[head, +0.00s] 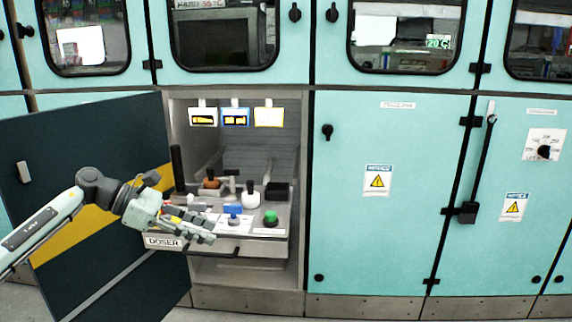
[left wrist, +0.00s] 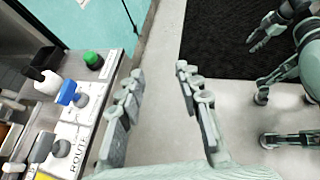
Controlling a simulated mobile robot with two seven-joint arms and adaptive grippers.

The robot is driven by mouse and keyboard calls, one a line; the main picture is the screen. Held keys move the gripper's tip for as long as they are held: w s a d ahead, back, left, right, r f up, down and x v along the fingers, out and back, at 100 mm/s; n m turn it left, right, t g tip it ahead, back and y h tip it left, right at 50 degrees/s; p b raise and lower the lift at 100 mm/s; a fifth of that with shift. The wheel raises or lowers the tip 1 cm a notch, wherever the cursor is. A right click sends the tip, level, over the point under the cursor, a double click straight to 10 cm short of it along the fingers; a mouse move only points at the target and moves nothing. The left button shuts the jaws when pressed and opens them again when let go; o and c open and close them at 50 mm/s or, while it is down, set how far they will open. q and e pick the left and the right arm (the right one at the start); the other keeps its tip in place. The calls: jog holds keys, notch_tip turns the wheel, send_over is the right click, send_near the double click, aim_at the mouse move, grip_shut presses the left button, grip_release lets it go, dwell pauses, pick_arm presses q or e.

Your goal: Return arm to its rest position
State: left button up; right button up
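My left arm comes in from the left in the head view. Its gripper (head: 205,230) is over the left front of the pulled-out drawer labelled DOSER (head: 215,247). In the left wrist view the two fingers of the left gripper (left wrist: 160,70) stand wide apart with bare floor between them, and nothing is held. The drawer panel is to the left of the fingers there. My right gripper is not in the head view. Dark jointed parts at the top right of the left wrist view may be part of it, but I cannot tell.
The drawer carries a green button (head: 270,217), a blue-topped knob (head: 233,212), a white-and-black handle (head: 252,197) and a black box (head: 278,190). A dark open door (head: 90,150) stands behind my left arm. Closed turquoise cabinets (head: 385,230) fill the right. A black mat (left wrist: 215,50) lies on the floor.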

pick_arm(q)
jog(key=w+d+n+t+h, duration=0.2)
jog(key=d+n+t+h, duration=0.2)
jog(key=d+n+t, duration=0.3)
jog(key=s+a+f+n+t+y, duration=0.25)
jog(key=a+f+n+y, duration=0.4)
jog(key=f+n, duration=0.6)
jog(key=s+a+f+n+t+y, duration=0.2)
jog(key=a+f+n+t+y, duration=0.35)
jog(key=n, duration=1.25)
jog(key=s+a+f+n+g+y, duration=0.2)
jog(key=s+f+n+g+y, duration=0.15)
jog(key=s+f, duration=0.3)
jog(key=s+a+f+n+g+y, duration=0.2)
jog(key=s+f+n+g, duration=0.3)
jog(key=f, duration=0.3)
jog(key=s+f+n+g, duration=0.2)
jog(key=s+f+g, duration=0.1)
jog(key=s, duration=0.7)
jog(key=s+f+n+g, duration=0.2)
jog(key=s+f, duration=0.4)
jog(key=s, duration=0.4)
jog(key=shift+g+h, duration=0.45)
jog(key=shift+g, duration=0.1)
jog(key=shift+d, duration=0.1)
